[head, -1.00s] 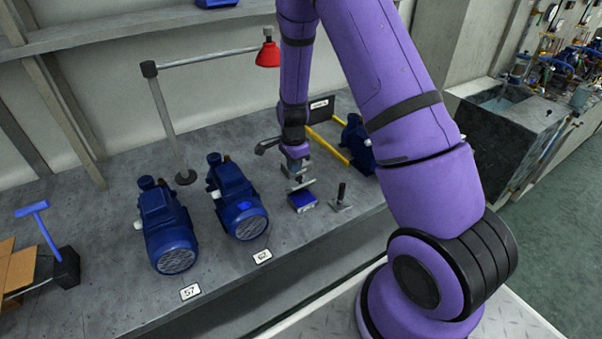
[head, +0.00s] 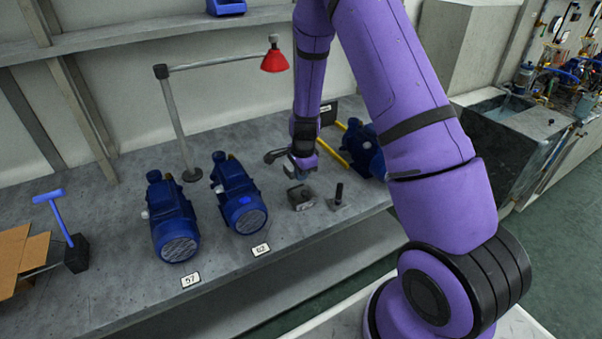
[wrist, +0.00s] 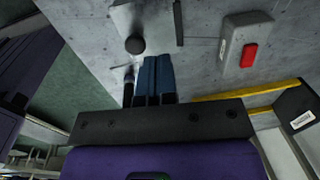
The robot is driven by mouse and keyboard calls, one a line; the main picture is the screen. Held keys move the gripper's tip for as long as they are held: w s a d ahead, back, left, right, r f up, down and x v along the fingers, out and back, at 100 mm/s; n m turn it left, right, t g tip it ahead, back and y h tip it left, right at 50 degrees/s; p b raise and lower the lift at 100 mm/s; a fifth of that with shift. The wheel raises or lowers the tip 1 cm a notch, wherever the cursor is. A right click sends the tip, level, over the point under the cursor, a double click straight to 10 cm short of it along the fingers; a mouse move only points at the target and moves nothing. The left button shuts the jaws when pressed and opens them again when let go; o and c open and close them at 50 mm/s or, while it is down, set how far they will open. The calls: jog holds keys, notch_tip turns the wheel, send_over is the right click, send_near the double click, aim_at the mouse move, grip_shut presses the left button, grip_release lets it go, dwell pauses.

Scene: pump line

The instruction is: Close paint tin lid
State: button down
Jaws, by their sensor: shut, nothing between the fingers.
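The paint tin (head: 301,198) is a small grey block-like container on the bench, between the pump marked 62 and a black-handled post. Its top now looks grey and covered, with no blue paint showing; fine lid detail is too small to tell. My gripper (head: 298,176) is just behind and above the tin, apart from it as far as I can tell. In the wrist view my gripper (wrist: 154,62) has its two blue-grey fingers shut together, with nothing held. I cannot tell for sure whether the tin shows in the wrist view.
The black-handled post (head: 338,198) stands close right of the tin. Blue pumps (head: 238,195) stand to the left, another (head: 362,148) to the right. Yellow rails (head: 335,150) lie behind. The wrist view shows a grey box with a red button (wrist: 248,54). A red lamp (head: 274,61) hangs above.

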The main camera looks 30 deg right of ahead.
aim_at(307, 195)
jog(key=shift+s+d+f+t, duration=0.1)
jog(key=shift+s+t, duration=0.15)
jog(key=shift+t, duration=0.15)
jog(key=shift+s+f+t, duration=0.2)
jog(key=shift+s+t, duration=0.2)
jog(key=shift+t, duration=0.7)
jog(key=shift+s+f, duration=0.15)
jog(key=shift+s, duration=0.1)
jog(key=shift+s+f, duration=0.55)
jog(key=shift+s, duration=0.1)
jog(key=shift+s+f, duration=0.75)
jog(key=shift+f, duration=0.1)
jog(key=shift+s+f, duration=0.1)
jog(key=shift+f, duration=0.05)
